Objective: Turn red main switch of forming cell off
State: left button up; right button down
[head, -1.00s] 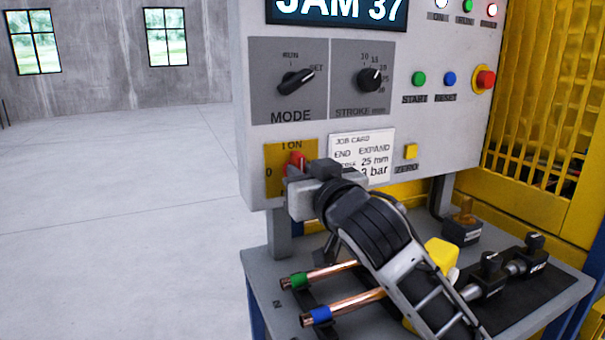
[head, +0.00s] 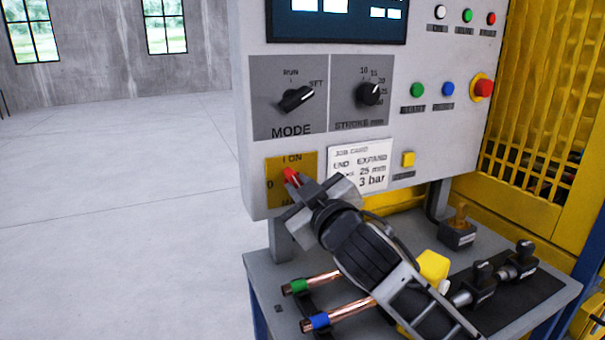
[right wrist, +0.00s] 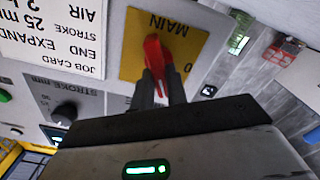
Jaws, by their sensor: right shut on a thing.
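The red main switch handle (head: 291,175) sits on a yellow plate (head: 307,161) at the lower left of the grey control panel. The plate has "I ON" at the top and "0" at the left. The handle's red tip leans up and left, between the two marks. My right gripper (head: 298,186) is shut on the handle, its wrist rolled to a slant. In the right wrist view the red handle (right wrist: 155,52) stands out from between the fingers (right wrist: 158,92), against the yellow plate (right wrist: 190,48). My left gripper is not in view.
The mode knob (head: 297,98) and stroke knob (head: 369,93) sit above; a job card (head: 360,165) is right of the switch. Below, a bench (head: 540,300) carries copper tubes (head: 340,313) and clamps, close under my right arm. Open floor (head: 120,230) lies left.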

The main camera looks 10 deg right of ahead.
pick_arm(q)
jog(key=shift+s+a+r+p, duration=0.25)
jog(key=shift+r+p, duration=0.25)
jog(key=shift+p, duration=0.65)
pick_arm(e)
jog(key=shift+a+f+n, duration=0.1)
jog(key=shift+n, duration=2.9)
jog(key=shift+a+f+n, duration=0.1)
jog(key=shift+n, duration=2.9)
jog(key=c, duration=1.4)
grip_release()
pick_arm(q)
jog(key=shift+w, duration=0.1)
pick_arm(e)
jog(key=shift+f, duration=0.1)
